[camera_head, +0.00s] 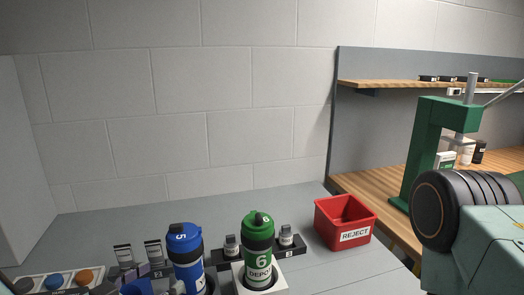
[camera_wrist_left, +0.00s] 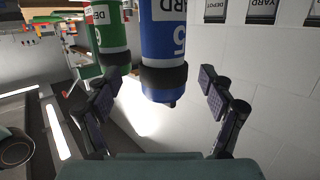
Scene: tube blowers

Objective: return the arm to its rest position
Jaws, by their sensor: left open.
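The green tube (camera_head: 258,245), marked 6 and DEPOT, stands upright in a pale holder. My right gripper is not in view.
A red REJECT bin (camera_head: 345,222) stands right of the tubes. A green press (camera_head: 425,150) stands on the wooden bench (camera_head: 365,184) behind. A tray with coloured buttons (camera_head: 54,282) lies at lower left.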

